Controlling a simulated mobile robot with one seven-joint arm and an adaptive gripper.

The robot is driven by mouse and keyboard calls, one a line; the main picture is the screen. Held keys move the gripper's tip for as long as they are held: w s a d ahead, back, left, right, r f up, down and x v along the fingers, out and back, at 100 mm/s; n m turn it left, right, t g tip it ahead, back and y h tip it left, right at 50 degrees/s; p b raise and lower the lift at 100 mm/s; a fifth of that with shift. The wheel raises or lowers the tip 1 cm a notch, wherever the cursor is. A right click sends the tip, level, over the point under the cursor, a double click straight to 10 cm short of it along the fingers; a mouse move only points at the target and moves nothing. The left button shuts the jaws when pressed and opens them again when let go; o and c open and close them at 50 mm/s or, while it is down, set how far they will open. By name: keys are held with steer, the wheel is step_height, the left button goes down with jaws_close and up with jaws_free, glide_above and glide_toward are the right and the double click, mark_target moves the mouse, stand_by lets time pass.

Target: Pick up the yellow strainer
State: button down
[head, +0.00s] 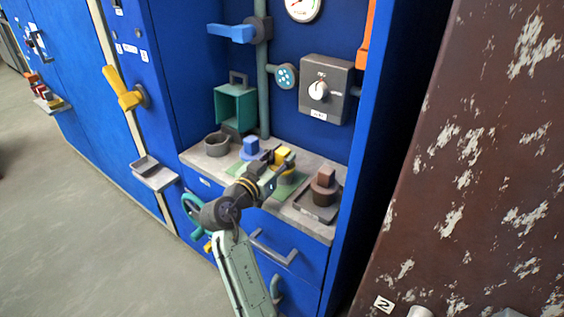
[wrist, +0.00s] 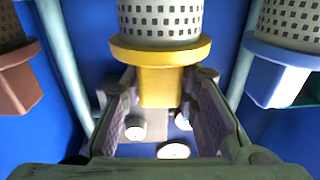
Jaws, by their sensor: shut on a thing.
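The yellow strainer (wrist: 160,52) is in the middle of the wrist view, with a square yellow handle, a round yellow rim and a grey perforated basket. My gripper (wrist: 165,92) has its fingers on either side of the handle and is shut on it. In the head view, a yellow part of the strainer (head: 284,154) shows at the end of my gripper (head: 274,166), above the counter. My arm hides part of it there, and I cannot tell whether it is clear of its place.
A blue strainer (head: 250,146) stands left and a brown one (head: 325,182) right, on a dark tray (head: 316,208). A grey round pot (head: 217,145) and a green open box (head: 235,104) are further left. A control box (head: 326,88) and a pipe (head: 264,75) are behind.

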mark_target(281, 152)
steer(key=shift+r, duration=0.45)
steer(key=r, duration=0.1)
steer(key=r+b, duration=0.1)
steer(key=shift+s+r, duration=0.2)
steer(key=shift+r, duration=0.1)
steer(key=s+d+r+p, duration=0.1)
steer(key=s+d+p, duration=0.1)
steer(key=s, duration=1.3)
steer(key=shift+r+p, duration=0.35)
steer(key=shift+p, duration=0.5)
